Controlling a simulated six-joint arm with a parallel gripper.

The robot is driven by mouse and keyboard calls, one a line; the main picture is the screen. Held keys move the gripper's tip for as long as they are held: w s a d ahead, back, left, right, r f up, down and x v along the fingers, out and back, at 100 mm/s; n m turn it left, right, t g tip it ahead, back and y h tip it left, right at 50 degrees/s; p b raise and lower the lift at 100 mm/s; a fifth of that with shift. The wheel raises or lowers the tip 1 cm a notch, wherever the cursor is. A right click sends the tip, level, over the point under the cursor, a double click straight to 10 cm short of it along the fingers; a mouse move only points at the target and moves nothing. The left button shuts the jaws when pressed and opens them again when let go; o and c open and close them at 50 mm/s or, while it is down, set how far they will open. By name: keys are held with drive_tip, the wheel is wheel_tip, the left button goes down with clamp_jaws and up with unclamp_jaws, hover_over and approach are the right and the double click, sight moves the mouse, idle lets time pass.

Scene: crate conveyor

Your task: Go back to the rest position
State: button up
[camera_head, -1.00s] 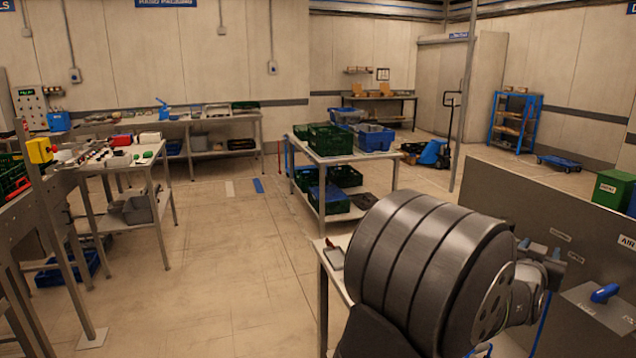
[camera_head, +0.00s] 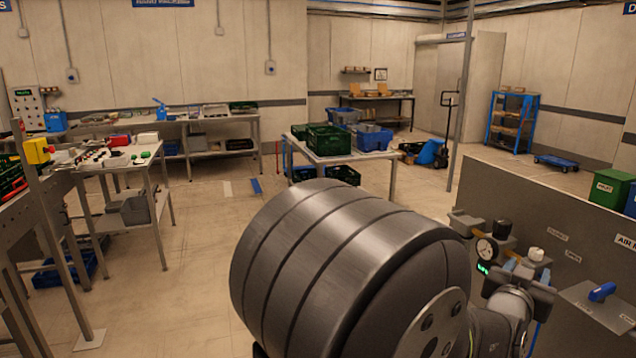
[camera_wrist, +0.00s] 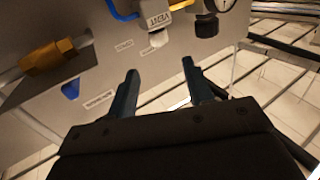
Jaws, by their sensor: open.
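My gripper (camera_wrist: 160,88) shows in the wrist view with its two dark fingers spread apart and nothing between them. It points toward a grey panel (camera_wrist: 90,50) with labels and air fittings. In the head view my large dark arm link fills the lower middle, and the gripper end is at the lower right, in front of the grey panel (camera_head: 545,205). The fingertips are hard to make out there.
The panel carries a gauge (camera_head: 486,250), a brass fitting (camera_wrist: 55,57) and a blue-handled valve (camera_head: 603,291). A table (camera_head: 345,157) with green and blue crates stands behind my arm. A work table (camera_head: 120,160) stands left. Open floor lies between.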

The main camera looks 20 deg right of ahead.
approach(537, 250)
drive_tip(key=x, duration=1)
drive_tip(key=shift+w+d, duration=0.1)
drive_tip(key=shift+d, duration=0.05)
drive_tip(key=shift+a+m+g+h, duration=0.2)
drive_tip(key=shift+m+g+h, duration=0.1)
drive_tip(key=shift+g, duration=0.1)
drive_tip(key=shift+d, duration=0.1)
drive_tip(key=shift+m+g+h, duration=0.8)
drive_tip(key=shift+m+g, duration=1.1)
drive_tip(key=shift+g, duration=1)
drive_tip(key=a, duration=0.5)
drive_tip(key=shift+s+a, duration=0.1)
drive_tip(key=shift+s, duration=0.2)
drive_tip(key=shift+c, duration=0.5)
